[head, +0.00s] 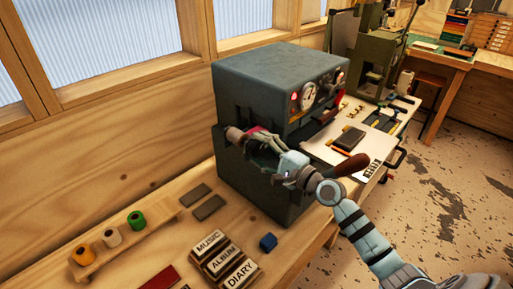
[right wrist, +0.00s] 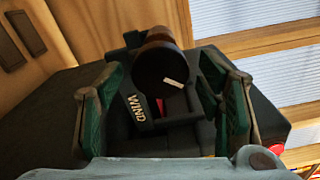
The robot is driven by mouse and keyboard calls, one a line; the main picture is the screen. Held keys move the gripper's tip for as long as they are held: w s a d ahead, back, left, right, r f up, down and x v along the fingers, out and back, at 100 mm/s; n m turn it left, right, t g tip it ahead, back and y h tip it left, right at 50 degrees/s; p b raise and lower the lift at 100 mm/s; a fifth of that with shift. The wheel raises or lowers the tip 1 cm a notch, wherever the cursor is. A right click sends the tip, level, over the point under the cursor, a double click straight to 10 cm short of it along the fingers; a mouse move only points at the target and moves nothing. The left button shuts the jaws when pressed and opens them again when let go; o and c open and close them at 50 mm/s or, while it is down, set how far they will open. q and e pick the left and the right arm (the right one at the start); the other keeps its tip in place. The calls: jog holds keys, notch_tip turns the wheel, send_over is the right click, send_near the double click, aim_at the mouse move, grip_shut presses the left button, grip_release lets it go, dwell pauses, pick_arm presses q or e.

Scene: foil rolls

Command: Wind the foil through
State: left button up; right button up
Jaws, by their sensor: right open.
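The grey machine (head: 275,90) stands on the bench with gauges on its front. In the right wrist view, a dark round knob (right wrist: 160,66) sits by a dark plate lettered WIND (right wrist: 138,108). My right gripper (head: 257,142) is at the machine's left-hand side in the head view. In the right wrist view its open fingers (right wrist: 163,100) lie either side of the knob and plate; I cannot tell whether they touch. In the head view the fingers partly hide the knob (head: 235,135) and a pink-red part. My left gripper is not in view.
A brown handle (head: 350,165) sticks out beyond my right wrist.

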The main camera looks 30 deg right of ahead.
jog(key=v, duration=0.6)
